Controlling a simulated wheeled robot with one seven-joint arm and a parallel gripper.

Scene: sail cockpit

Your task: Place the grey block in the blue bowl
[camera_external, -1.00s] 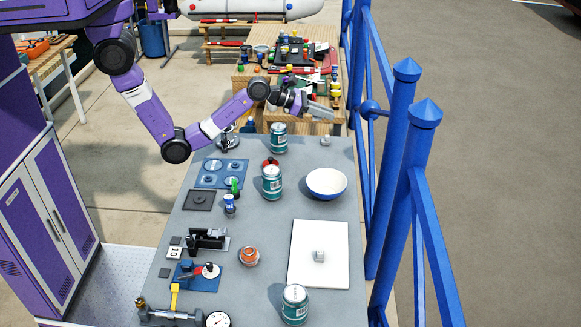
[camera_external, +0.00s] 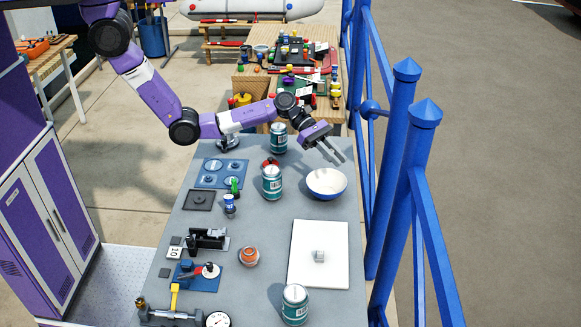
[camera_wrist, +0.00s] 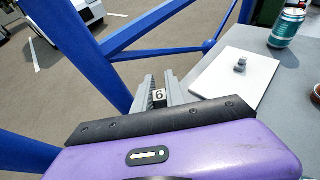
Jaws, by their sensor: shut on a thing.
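The blue bowl (camera_external: 326,186), blue outside and white inside, stands upright at the right side of the grey table. It is not visible in the wrist view. My gripper (camera_external: 338,156) hangs above the bowl's back rim, fingers pointing down and to the right. The block is too small to make out in the outside view. A small grey block-like piece (camera_external: 319,256) lies on the white board; it also shows in the wrist view (camera_wrist: 240,65).
Teal cans stand behind the bowl (camera_external: 279,138), left of it (camera_external: 272,183) and at the table's front (camera_external: 295,305). The white board (camera_external: 306,272) lies in front of the bowl. A blue railing (camera_external: 410,140) runs along the right edge.

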